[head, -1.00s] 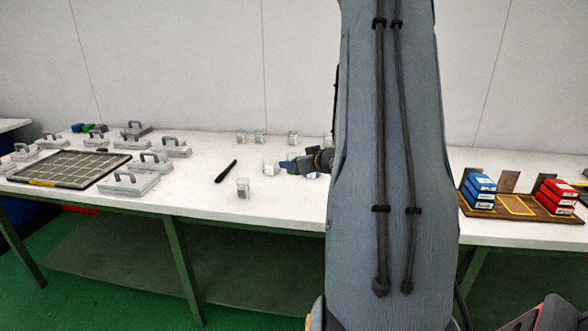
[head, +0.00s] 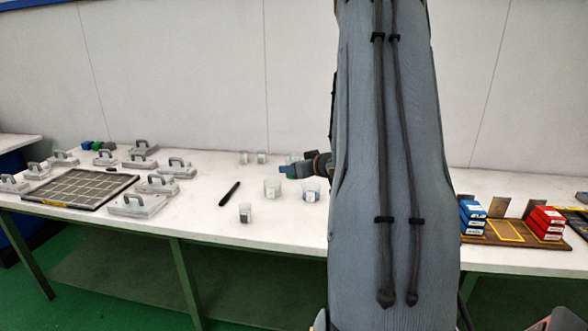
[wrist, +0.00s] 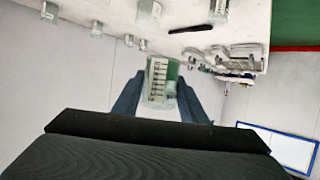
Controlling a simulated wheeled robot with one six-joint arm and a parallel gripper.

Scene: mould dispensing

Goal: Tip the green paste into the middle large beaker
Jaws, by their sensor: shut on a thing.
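My gripper (wrist: 160,98) is shut on a clear beaker (wrist: 157,80) with printed marks; green paste (wrist: 172,72) shows inside it in the wrist view. In the head view my gripper (head: 290,170) is partly behind my arm, above the right group of beakers. A larger clear beaker (head: 272,188) stands below and left of it. Another beaker (head: 311,190) with bluish content stands to its right, beside my arm. I cannot tell which is the middle large one, since my arm hides part of the table. I see no paste falling.
A small beaker (head: 245,212) with dark content stands near the front edge. Small beakers (head: 261,157) stand at the back. A black stick (head: 230,193) lies left of them. A grid tray (head: 127,181) and handled blocks fill the left; red boxes (head: 546,222) stand right.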

